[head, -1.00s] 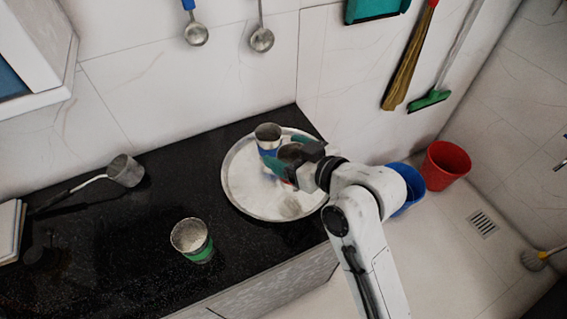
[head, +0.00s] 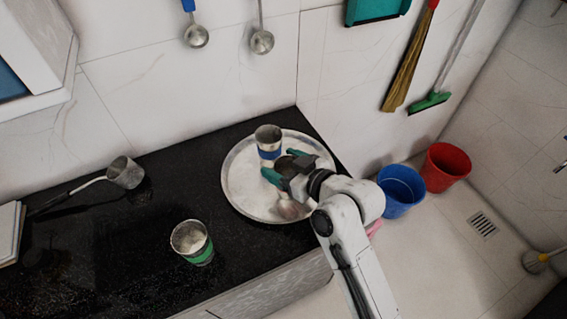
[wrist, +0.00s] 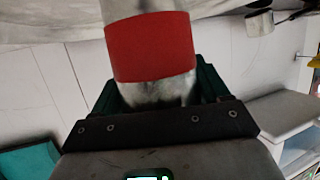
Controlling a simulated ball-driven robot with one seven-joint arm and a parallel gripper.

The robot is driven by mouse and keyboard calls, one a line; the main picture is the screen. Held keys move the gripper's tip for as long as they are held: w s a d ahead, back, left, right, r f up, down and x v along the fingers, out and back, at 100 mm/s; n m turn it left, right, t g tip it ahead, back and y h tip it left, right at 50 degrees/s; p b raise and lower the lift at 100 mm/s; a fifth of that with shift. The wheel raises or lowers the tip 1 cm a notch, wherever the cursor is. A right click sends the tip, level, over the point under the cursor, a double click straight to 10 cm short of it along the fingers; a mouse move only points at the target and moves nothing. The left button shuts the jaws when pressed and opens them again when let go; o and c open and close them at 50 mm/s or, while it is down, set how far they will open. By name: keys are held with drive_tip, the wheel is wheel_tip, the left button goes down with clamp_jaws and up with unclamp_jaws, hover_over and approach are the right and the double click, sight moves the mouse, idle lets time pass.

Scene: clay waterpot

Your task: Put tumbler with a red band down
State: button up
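In the wrist view the metal tumbler with a red band (wrist: 150,48) stands between the green fingers of my gripper (wrist: 160,92), which look shut on it. In the head view my gripper (head: 283,167) is over the round steel tray (head: 240,187); the tumbler is mostly hidden there by the gripper. I cannot tell whether its base touches the tray. A tumbler with a blue band (head: 268,142) stands upright on the back of the tray, just behind my gripper. A tumbler with a green band (head: 193,243) stands on the black counter, left of and in front of the tray.
A long-handled metal dipper (head: 125,172) lies on the black counter (head: 110,235) at the left. The tray's left and front parts are free. Blue (head: 402,190) and red (head: 447,166) buckets stand on the floor at the right. Ladles (head: 262,40) hang on the wall.

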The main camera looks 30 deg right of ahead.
drive_tip(key=o, duration=0.4)
drive_tip(key=shift+o, duration=0.2)
drive_tip(key=shift+r, duration=0.1)
drive_tip(key=shift+s+r, duration=0.1)
drive_tip(key=v, duration=1.2)
drive_tip(key=shift+b, duration=0.3)
